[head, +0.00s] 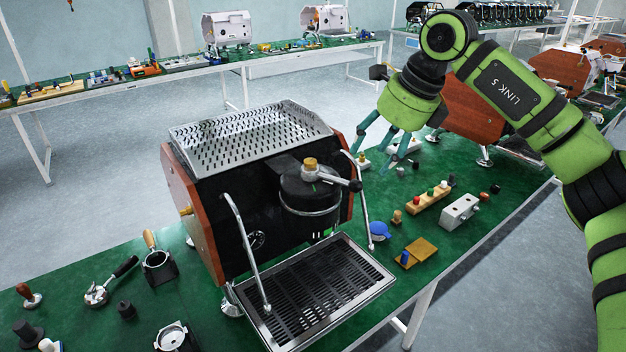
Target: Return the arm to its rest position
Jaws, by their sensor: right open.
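My green right arm (515,95) comes in from the right edge and reaches over the table to the right of the espresso machine. The espresso machine (255,215) stands upright with a perforated metal top, wooden side panels and a drip tray (318,290). My left gripper is out of view.
The green table (455,232) carries a wooden peg block (428,198), a grey block (460,212), a blue-topped item (379,231) and a tan pad (420,250). A portafilter (97,294) and tampers lie at left. More machines stand behind my right arm.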

